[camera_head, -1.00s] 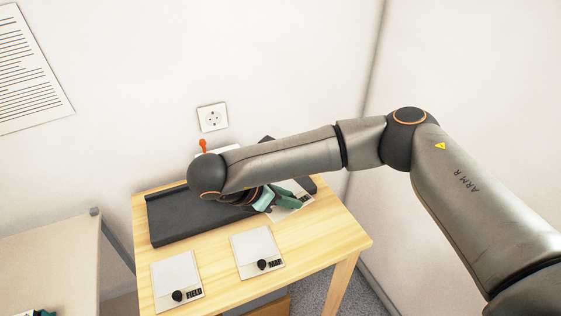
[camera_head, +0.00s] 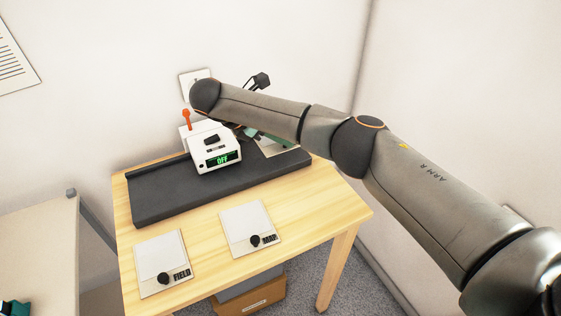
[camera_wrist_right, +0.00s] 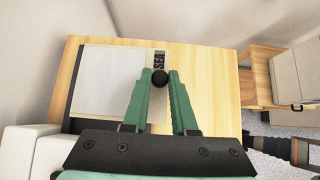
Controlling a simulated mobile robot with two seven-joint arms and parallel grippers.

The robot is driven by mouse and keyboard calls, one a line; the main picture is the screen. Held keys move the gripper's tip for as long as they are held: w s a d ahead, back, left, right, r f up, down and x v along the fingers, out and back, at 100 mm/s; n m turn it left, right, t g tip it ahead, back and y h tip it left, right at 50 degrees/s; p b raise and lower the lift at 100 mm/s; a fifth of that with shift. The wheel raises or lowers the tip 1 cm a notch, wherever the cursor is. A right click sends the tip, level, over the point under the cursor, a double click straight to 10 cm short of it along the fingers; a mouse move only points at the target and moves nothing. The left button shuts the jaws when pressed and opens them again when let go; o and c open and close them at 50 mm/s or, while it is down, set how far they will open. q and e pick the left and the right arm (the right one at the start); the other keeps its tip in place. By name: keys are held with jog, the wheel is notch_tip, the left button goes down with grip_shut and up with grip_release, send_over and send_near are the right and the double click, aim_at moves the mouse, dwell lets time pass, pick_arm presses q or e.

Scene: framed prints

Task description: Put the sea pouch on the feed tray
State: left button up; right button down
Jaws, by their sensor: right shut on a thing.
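The sea pouch (camera_wrist_right: 110,75) is a pale flat pouch with a round black knob (camera_wrist_right: 160,78) and a dark label. My right gripper (camera_wrist_right: 160,80) has green fingers closed on the knob. The pouch also shows in the head view (camera_head: 280,147), partly behind my right arm, by the right end of the dark feed tray (camera_head: 165,203). I cannot tell how high it is above the tray. A teal and black piece (camera_head: 14,308), likely my left gripper, is cut off at the lower left corner.
A white machine (camera_head: 214,155) with a green display and an orange lever stands at the tray's back. A FIELD pouch (camera_head: 155,258) and another pouch (camera_head: 243,222) lie on the wooden table (camera_head: 300,222) in front. A box (camera_head: 250,297) is below; a pale table (camera_head: 35,245) is left.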

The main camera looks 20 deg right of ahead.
jog(key=f+b, duration=0.1)
jog(key=w+f+b, duration=0.1)
jog(key=f+b, duration=0.1)
jog(key=b, duration=0.1)
jog(key=shift+w+d, duration=0.3)
jog(key=shift+w+d+f+b, duration=0.25)
jog(key=shift+w+f+b, duration=0.1)
jog(key=shift+w, duration=0.25)
jog(key=shift+w+f, duration=0.15)
jog(key=shift+f, duration=0.05)
notch_tip(320, 180, down, 3)
jog(key=shift+w+d+b, duration=0.1)
jog(key=shift+b, duration=0.4)
jog(key=shift+f, duration=0.15)
